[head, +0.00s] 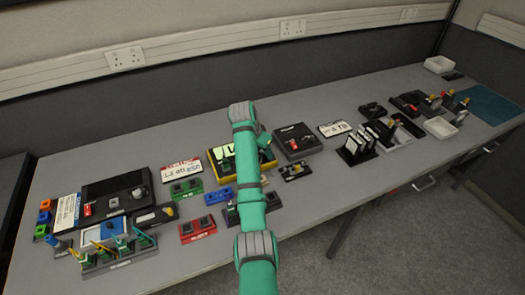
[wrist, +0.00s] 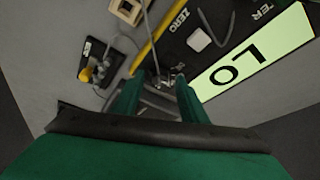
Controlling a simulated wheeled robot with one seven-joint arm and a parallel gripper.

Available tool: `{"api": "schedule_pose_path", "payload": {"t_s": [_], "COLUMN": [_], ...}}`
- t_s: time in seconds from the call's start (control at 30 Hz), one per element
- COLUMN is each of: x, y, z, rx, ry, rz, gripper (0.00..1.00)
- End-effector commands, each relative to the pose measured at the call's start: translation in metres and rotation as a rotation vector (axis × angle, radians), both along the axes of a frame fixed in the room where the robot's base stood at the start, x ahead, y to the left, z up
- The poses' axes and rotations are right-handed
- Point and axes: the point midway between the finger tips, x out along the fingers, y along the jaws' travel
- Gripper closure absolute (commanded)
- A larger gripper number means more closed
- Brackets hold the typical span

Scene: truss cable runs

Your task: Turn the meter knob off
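In the head view the yellow-edged meter (head: 217,169) stands mid-table, partly behind my arm. I cannot make out the meter knob clearly in either view. My gripper (wrist: 157,85) is open, its two green fingers apart at the meter's near yellow edge. Small metallic parts show between them; I cannot tell what they are. The arm hides the fingertips in the head view.
A small dark block with a yellow-tipped part (wrist: 88,73) and a tan block (wrist: 128,10) lie left of the meter, with a grey cable nearby. Green (head: 186,190) and red (head: 197,229) blocks crowd the left. A black box (head: 297,141) stands to the right.

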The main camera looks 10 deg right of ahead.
Motion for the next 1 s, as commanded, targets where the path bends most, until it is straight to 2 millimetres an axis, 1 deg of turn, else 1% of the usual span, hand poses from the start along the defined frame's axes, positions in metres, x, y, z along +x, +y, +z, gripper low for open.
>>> {"api": "schedule_pose_path", "payload": {"t_s": [0.23, 0.27, 0.3, 0.4, 0.63, 0.77, 1.0], "x": [0.0002, 0.0002, 0.0002, 0.0001, 0.0, -0.0003, -0.0014], "y": [-0.0003, -0.0003, -0.0003, -0.0001, -0.0002, -0.0007, -0.0018], "z": [-0.0005, -0.0005, -0.0005, -0.0005, -0.0004, -0.0003, -0.0004], "rx": [0.0, 0.0, -0.001, -0.001, 0.0, -0.001, -0.001], "ry": [0.0, 0.0, -0.001, -0.001, -0.001, -0.002, -0.002], "rz": [0.0, 0.0, 0.0, 0.0, 0.009, 0.043, 0.186], "gripper": [0.61, 0.68, 0.78, 1.0, 1.0, 1.0, 1.0]}}
